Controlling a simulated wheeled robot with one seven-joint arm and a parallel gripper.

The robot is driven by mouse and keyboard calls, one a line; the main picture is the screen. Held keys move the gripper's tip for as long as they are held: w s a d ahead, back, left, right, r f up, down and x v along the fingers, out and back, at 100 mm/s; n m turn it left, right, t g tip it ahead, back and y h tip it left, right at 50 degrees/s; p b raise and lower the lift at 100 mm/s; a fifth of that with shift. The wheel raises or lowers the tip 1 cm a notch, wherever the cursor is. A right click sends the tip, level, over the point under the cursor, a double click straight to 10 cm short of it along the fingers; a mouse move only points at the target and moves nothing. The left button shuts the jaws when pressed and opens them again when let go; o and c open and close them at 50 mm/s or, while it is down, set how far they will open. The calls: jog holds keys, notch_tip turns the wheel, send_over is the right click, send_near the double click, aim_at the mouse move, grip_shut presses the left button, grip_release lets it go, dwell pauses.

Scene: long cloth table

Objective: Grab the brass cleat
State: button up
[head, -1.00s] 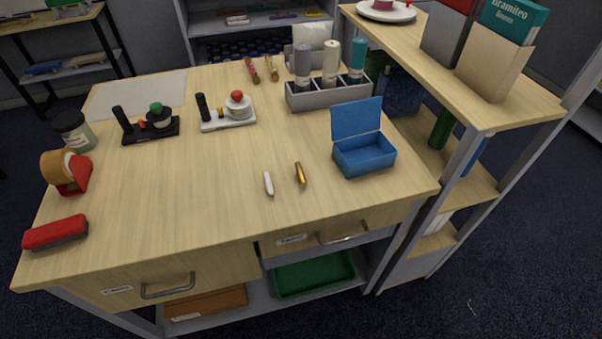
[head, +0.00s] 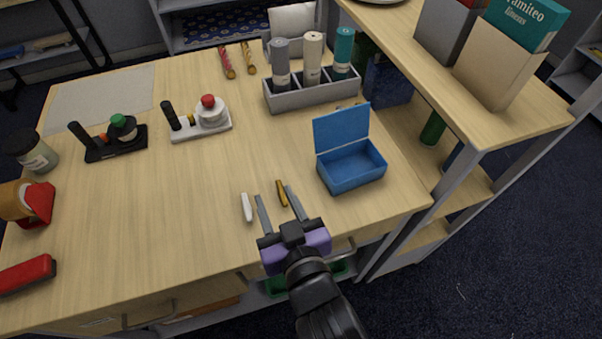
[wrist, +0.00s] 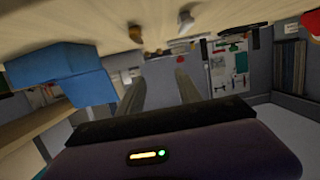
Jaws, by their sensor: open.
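The brass cleat (head: 281,193) is a small golden piece lying on the wooden table near its front edge. It also shows in the wrist view (wrist: 135,35), at the top, beyond the fingertips. My gripper (head: 274,193) is open and empty, reaching in from the front edge. In the head view its two fingers appear on either side of the brass cleat, which is closer to the right finger. In the wrist view the fingers (wrist: 158,78) are apart with nothing between them. Whether they touch the table cannot be told.
A small white piece (head: 247,207) lies left of the cleat, close to the left finger. An open blue box (head: 352,169) stands to the right. A grey divided holder (head: 313,94) with bottles is behind. A raised shelf (head: 490,105) borders the right side. The table's middle is clear.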

aim_at(281, 190)
jog(key=shift+m+g+h, duration=0.4)
jog(key=shift+g+h, duration=0.2)
jog(key=shift+h, duration=0.2)
jog(key=f, duration=0.1)
jog(key=d+f, duration=0.2)
jog(key=f, duration=0.1)
jog(key=shift+w, duration=0.2)
jog(key=shift+p+x, duration=0.45)
jog(key=shift+x, duration=3.4)
jog(key=shift+f, duration=0.1)
grip_shut()
